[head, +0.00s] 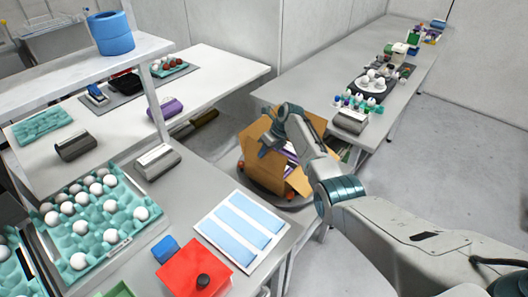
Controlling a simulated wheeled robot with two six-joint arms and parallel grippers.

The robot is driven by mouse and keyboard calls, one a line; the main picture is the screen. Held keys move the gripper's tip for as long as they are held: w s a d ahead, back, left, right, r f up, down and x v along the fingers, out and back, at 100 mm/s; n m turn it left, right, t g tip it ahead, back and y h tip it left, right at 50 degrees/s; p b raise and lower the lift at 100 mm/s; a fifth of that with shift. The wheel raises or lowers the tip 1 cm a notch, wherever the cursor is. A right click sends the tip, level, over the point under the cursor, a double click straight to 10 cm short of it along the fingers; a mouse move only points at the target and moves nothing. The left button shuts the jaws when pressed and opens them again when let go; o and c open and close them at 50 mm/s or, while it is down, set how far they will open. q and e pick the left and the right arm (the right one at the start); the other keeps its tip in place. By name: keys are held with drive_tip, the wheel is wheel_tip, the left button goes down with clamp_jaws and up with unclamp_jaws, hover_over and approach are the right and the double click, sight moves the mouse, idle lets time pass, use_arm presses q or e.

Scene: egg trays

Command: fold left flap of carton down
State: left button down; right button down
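The brown cardboard carton (262,172) stands low beyond the near table's right end, on a dark round base. Its upper flaps stand raised and spread apart. Purple and white contents show through its opening. My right gripper (266,150) is over the carton's left part, close to the left panel or flap. I cannot tell whether it touches. Its fingers are small and partly hidden by my wrist, so open or shut is unclear. My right arm hides part of the carton's top. My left gripper is not in view.
The near table holds a teal egg tray (62,236) with several white eggs, a blue-striped white mat (240,226) and a red block (192,266). A long grey table (310,92) runs behind the carton, with bottles and a dark plate of white eggs. Floor to the right is clear.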

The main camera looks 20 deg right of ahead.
drive_tip(key=c, duration=1.6)
unclamp_jaws()
drive_tip(key=shift+c, duration=0.2)
drive_tip(key=b+v, duration=0.1)
drive_tip(key=v, duration=0.9)
drive_tip(key=shift+r+b, duration=0.35)
drive_tip(key=shift+r, duration=0.05)
